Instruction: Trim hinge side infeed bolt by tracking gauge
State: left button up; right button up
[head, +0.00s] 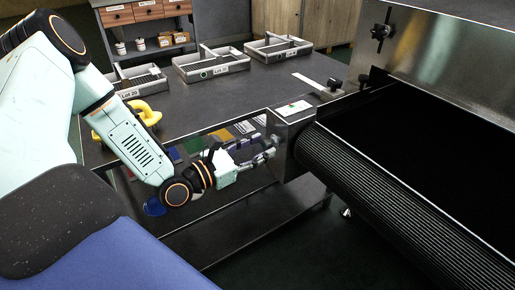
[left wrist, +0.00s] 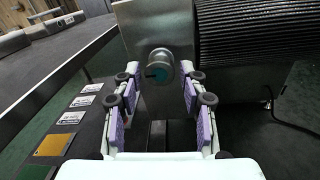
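The infeed bolt (left wrist: 158,68), a round metal knob with a dark teal centre, sticks out of the steel end bracket (left wrist: 135,30) in the left wrist view. My left gripper (left wrist: 162,88) is open, with its purple-padded fingers on either side of the bolt and a gap on both sides. In the head view my left gripper (head: 258,154) reaches the left face of the bracket (head: 285,130), and its fingers hide much of the bolt. The tracking gauge (head: 294,107), a white plate with red and green marks, lies on top of the bracket. My right gripper is not in view.
The ribbed roller (head: 370,185) and black belt (head: 430,130) lie right of the bracket. A dark table (head: 220,105) carries several grey lot trays (head: 210,74) and a yellow object (head: 148,113). A lower shelf (head: 240,215) runs beneath. A cable (left wrist: 290,122) hangs at right.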

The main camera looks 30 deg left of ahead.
pick_arm(q)
grip_shut()
dwell(0.3)
